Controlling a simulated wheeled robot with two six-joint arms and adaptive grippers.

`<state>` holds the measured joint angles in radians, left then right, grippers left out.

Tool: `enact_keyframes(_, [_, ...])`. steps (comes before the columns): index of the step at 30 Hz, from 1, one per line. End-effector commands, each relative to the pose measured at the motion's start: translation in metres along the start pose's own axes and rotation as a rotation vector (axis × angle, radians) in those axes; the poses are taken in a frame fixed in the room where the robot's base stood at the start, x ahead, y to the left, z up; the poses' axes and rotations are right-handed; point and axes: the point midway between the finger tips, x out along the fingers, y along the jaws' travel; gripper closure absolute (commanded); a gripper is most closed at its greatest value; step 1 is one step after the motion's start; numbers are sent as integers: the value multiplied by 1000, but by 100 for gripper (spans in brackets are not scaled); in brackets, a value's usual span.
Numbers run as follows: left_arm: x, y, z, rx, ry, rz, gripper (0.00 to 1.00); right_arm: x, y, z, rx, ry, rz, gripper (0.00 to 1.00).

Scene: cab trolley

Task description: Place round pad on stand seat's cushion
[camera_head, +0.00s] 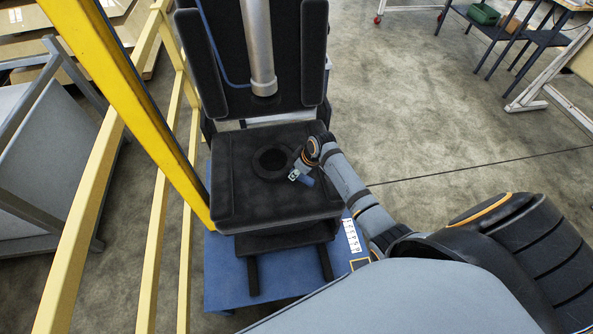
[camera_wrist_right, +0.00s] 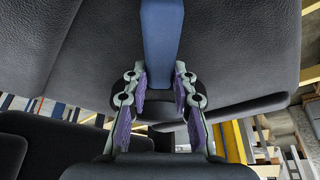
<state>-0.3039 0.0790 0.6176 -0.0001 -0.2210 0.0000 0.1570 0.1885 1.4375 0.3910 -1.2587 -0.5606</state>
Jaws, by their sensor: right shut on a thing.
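The black stand seat has a square seat cushion (camera_head: 240,194) in the middle of the head view. A round dark pad (camera_head: 272,161) with a ring-like rim shows over the cushion's middle; I cannot tell whether it touches the cushion. My right gripper (camera_head: 297,174) is at the pad's right edge, low over the cushion. A blue bar (camera_head: 306,180) shows beside its fingers. In the right wrist view, the right gripper (camera_wrist_right: 161,80) is shut on the blue bar (camera_wrist_right: 162,35). Whether the bar joins the pad is hidden. My left gripper is out of view.
The seat's backrest (camera_head: 222,62) with a grey post (camera_head: 258,45) rises behind the cushion. A yellow post (camera_head: 135,90) and rails stand close on the left. A blue platform (camera_head: 222,270) lies below. Open floor (camera_head: 440,110) is to the right.

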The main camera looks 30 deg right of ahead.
Motion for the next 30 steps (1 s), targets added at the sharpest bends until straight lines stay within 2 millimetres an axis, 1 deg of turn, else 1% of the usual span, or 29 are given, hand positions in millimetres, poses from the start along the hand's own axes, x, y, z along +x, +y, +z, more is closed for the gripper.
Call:
enact_keyframes(1, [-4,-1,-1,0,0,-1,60,1,0,-2,0,6,1,100])
enact_keyframes(3, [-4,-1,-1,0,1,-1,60,5,0,0,-2,7,2,100])
enact_keyframes(8, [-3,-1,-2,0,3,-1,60,6,1,0,-2,7,2,100])
enact_keyframes(9, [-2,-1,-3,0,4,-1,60,7,0,2,-1,2,1,70])
enact_keyframes(13, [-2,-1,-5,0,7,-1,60,7,0,2,-1,2,1,52])
enact_keyframes(23, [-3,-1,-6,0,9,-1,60,5,1,2,-1,3,1,51])
enact_keyframes(26, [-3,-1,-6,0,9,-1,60,-7,1,2,-1,3,3,51])
enact_keyframes(30, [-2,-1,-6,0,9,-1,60,-39,2,2,-4,4,5,51])
